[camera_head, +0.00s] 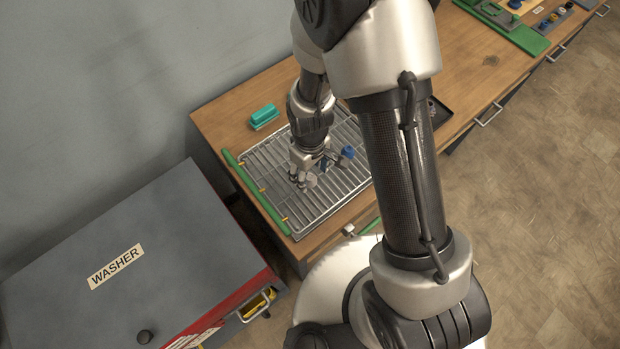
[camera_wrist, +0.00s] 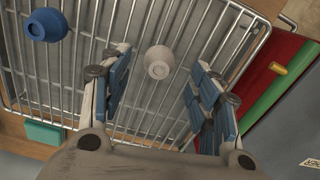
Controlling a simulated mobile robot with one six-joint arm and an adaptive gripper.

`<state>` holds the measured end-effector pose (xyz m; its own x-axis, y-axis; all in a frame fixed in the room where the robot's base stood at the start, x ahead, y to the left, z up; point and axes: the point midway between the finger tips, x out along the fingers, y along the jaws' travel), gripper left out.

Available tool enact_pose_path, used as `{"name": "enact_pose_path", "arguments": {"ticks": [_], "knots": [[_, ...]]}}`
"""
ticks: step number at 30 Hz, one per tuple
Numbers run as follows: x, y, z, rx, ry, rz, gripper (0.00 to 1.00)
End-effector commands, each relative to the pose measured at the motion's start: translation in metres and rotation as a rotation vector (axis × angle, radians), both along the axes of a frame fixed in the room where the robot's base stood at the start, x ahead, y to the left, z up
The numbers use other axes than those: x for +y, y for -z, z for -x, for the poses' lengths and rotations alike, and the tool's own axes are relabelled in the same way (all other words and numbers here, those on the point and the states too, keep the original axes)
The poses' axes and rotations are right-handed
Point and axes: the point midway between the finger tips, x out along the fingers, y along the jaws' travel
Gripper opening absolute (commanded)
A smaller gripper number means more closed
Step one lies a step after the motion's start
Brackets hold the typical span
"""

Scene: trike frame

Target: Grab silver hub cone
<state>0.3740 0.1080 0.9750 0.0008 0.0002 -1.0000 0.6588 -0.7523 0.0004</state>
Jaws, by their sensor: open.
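A pale silver-grey hub cone (camera_wrist: 158,62) lies on the wire rack (camera_wrist: 150,112). In the wrist view it sits ahead of and between the open fingers of my gripper (camera_wrist: 158,85), with clear space on both sides. In the head view my gripper (camera_head: 307,180) points down close over the rack, and its fingers make the cone hard to pick out. The fingers have blue pads and hold nothing.
A blue cone-like part (camera_wrist: 47,25) lies on the rack, also seen in the head view (camera_head: 347,152). A teal block (camera_head: 264,116) rests on the wooden bench (camera_head: 220,115). A green bar (camera_head: 256,192) edges the rack. A washer (camera_head: 130,260) stands at lower left.

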Motion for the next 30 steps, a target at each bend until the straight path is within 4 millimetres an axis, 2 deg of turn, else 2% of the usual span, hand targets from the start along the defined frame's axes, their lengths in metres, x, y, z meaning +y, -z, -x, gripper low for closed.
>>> {"name": "enact_pose_path", "arguments": {"ticks": [1,6,14,30], "knots": [[-0.001,0.011,0.0,0.003,0.0,0.001,0.56],[-0.001,0.03,0.0,0.002,0.0,0.001,0.56],[-0.001,0.031,0.0,0.0,0.0,0.0,0.56],[-0.001,0.031,0.0,0.0,0.0,0.0,0.21]]}}
